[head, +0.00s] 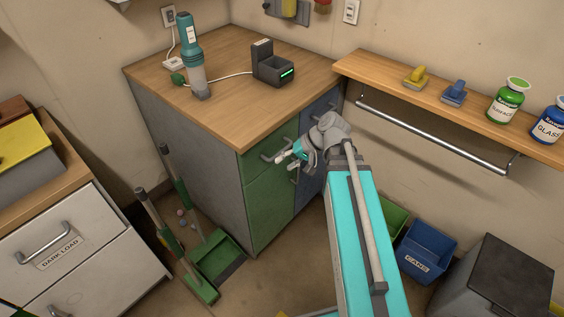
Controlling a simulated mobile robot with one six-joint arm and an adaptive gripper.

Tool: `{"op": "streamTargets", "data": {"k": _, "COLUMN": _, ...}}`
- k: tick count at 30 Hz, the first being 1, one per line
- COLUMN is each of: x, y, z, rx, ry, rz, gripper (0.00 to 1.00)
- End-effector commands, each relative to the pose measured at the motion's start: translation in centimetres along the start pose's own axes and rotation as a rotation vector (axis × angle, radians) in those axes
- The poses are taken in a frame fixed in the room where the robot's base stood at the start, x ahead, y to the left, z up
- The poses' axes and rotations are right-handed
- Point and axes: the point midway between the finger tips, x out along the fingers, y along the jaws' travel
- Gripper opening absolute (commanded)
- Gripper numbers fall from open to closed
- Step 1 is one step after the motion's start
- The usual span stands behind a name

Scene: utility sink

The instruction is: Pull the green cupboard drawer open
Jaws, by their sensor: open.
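The green cupboard drawer (259,158) is the upper green front of the wood-topped cabinet (193,115). It looks closed, flush with the green door (268,207) below it. A grey bar handle (270,157) is on its front. My gripper (281,159) is open, with its fingertips at the handle's right part in the picture. I cannot tell whether the fingers touch the handle or lie around it. My wrist and arm come in from the lower right and hide part of the blue front (314,115) beside the drawer.
A green dustpan (217,258) and brush handles stand left of the cabinet. A wall shelf (436,107) with a metal rail (430,133) is at the right. A blue bin (427,252) and dark bin (497,280) stand below. Some floor before the green door is clear.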

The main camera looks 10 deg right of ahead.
Motion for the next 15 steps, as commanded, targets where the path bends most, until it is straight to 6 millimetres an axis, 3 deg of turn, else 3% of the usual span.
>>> {"op": "streamTargets", "data": {"k": 1, "x": 0.9, "y": 1.1, "z": -0.3, "rx": 0.007, "ry": 0.010, "rz": -0.030, "gripper": 0.54}}
{"op": "streamTargets", "data": {"k": 15, "x": 2.5, "y": 4.8, "z": -2.7, "rx": 0.054, "ry": 0.101, "rz": -0.332, "gripper": 0.54}}
